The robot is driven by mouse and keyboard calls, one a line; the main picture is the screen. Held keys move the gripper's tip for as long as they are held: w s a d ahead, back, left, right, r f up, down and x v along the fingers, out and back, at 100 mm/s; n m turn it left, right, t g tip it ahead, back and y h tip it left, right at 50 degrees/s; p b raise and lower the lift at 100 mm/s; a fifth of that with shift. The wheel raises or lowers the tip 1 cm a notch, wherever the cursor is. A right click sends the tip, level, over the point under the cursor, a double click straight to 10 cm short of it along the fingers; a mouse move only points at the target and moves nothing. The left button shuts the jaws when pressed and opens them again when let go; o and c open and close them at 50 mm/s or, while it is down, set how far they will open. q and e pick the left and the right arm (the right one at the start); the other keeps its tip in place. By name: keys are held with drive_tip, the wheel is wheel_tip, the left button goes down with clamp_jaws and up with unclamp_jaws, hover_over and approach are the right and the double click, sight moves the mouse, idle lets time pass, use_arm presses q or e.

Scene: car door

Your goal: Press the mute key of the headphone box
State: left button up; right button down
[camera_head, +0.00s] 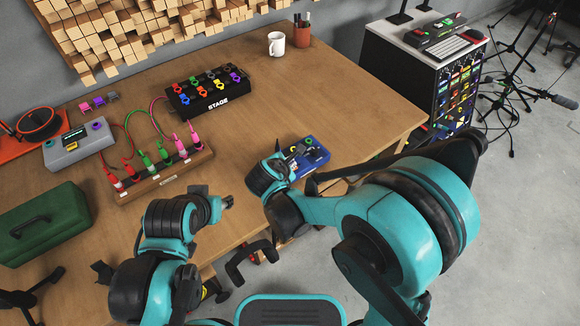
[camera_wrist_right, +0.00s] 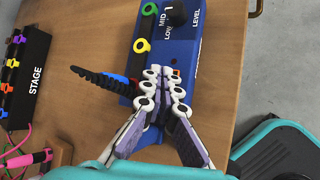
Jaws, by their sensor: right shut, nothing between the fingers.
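The headphone box is the blue box (camera_head: 318,152) near the table's front right edge. In the right wrist view the blue box (camera_wrist_right: 182,48) shows a black knob (camera_wrist_right: 176,13), the words MID, LOW and LEVEL, and green and yellow (camera_wrist_right: 141,45) ring-shaped keys along its left side. I cannot tell which key is mute. My right gripper (camera_wrist_right: 163,73) is shut and empty over the box's near part, hiding some of its top; contact is unclear. It also shows in the head view (camera_head: 290,160). My left gripper (camera_head: 228,201) is near the table's front edge, its fingers unclear.
A black STAGE box (camera_head: 208,103) with coloured keys stands to the left. A wooden block with coloured plugs (camera_head: 165,177), a grey device (camera_head: 78,145) and a green toolbox (camera_head: 45,225) lie farther left. A white mug (camera_head: 276,44) stands at the back. The table between is clear.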

drive_tip(key=shift+f, duration=0.15)
idle(0.5)
drive_tip(key=shift+f, duration=0.3)
drive_tip(key=shift+r, duration=0.55)
wheel_tip(320, 180, up, 6)
drive_tip(key=p, duration=0.5)
idle(0.4)
